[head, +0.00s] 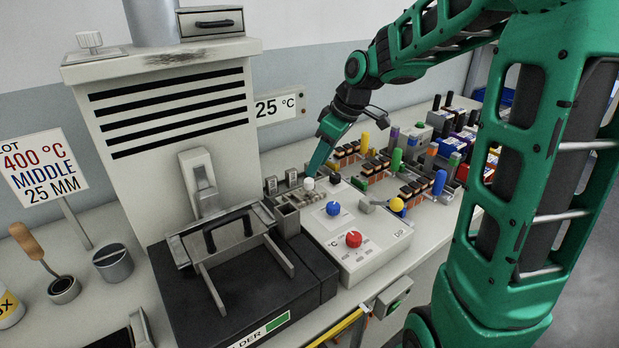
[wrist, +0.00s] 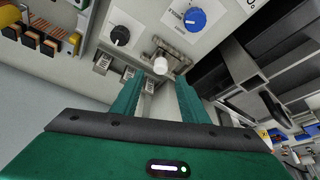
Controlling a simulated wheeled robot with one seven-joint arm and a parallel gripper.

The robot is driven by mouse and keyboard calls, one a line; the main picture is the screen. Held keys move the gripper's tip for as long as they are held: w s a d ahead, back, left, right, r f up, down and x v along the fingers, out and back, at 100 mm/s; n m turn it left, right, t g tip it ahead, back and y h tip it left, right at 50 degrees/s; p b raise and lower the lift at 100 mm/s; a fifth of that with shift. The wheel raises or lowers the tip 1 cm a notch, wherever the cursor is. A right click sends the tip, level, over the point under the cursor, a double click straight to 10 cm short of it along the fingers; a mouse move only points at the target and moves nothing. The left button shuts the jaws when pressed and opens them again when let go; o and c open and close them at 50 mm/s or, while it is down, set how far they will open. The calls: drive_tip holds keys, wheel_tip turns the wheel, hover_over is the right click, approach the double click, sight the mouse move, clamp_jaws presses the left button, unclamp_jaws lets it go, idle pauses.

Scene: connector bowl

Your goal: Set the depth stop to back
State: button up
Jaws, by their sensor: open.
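The depth stop appears to be the small white knob (head: 308,184) on a grey metal slide (head: 291,212) beside the furnace. The white knob also shows in the wrist view (wrist: 160,66), with metal rails around it. My gripper (head: 313,170) points down over the knob from behind and to the right. In the wrist view my gripper (wrist: 159,88) is open, its two green fingers apart and empty. The knob appears between and just beyond the fingertips; I cannot tell whether they touch it. Which position the stop is in is not clear.
A control box carries a blue knob (head: 333,208) and a red knob (head: 353,239); a black knob (wrist: 120,36) is left of the fingers. The furnace (head: 170,130) and black solder pot (head: 245,290) stand left. A sign (head: 42,172) reads 400 °C, MIDDLE, 25 MM. Connector parts crowd the right.

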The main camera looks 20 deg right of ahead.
sight(309, 179)
drive_tip(key=shift+x, duration=3.05)
